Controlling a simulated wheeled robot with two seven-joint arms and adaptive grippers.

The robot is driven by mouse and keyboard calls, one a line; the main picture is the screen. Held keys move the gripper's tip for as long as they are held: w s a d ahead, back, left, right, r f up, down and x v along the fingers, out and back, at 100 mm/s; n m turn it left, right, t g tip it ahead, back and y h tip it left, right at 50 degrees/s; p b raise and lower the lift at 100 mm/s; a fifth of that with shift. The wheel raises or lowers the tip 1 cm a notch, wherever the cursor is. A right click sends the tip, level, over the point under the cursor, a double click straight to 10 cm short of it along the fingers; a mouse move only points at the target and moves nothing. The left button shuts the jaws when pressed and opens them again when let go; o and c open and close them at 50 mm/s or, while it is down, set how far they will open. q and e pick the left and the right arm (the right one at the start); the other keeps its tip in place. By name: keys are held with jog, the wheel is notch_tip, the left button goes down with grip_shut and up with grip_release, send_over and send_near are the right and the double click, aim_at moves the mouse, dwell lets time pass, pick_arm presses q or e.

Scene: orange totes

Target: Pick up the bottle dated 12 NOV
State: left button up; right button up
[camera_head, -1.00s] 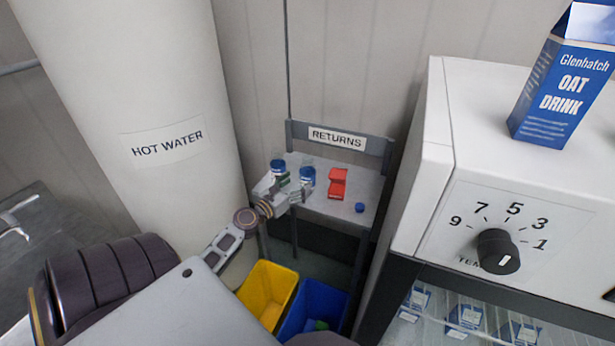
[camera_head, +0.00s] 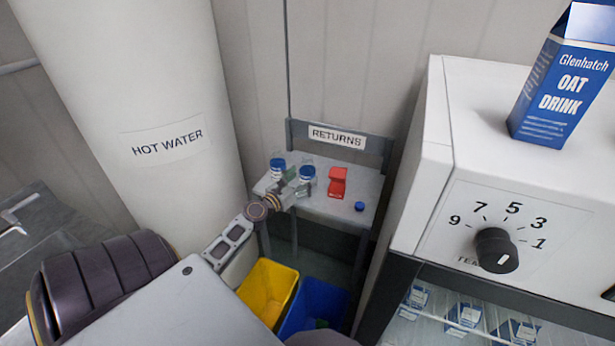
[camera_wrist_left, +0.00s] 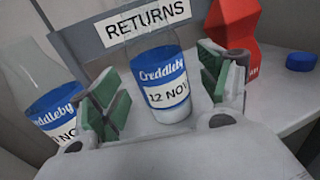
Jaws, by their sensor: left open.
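The bottle dated 12 NOV (camera_wrist_left: 166,88) stands upright on the returns shelf, with a blue "Creddleby" label. In the head view it is the right one of two blue-labelled bottles (camera_head: 307,173). My left gripper (camera_wrist_left: 160,75) is open, with green-padded fingers on either side of this bottle; contact cannot be seen. It also shows in the head view (camera_head: 297,181), in front of the bottles. A second Creddleby bottle (camera_wrist_left: 50,95) stands to the left, outside the fingers; its date is partly hidden, only "NO" showing. My right gripper is not in view.
A red carton (camera_head: 338,183) and a blue cap (camera_head: 360,207) are on the shelf (camera_head: 336,207) to the right. The RETURNS sign (camera_head: 337,137) is behind. Yellow (camera_head: 266,290) and blue (camera_head: 316,303) bins stand below. A white tank and a white appliance flank the shelf.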

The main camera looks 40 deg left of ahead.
aim_at(302, 179)
pick_arm(q)
jog(key=shift+w+a, duration=0.1)
jog(key=shift+w, duration=1.5)
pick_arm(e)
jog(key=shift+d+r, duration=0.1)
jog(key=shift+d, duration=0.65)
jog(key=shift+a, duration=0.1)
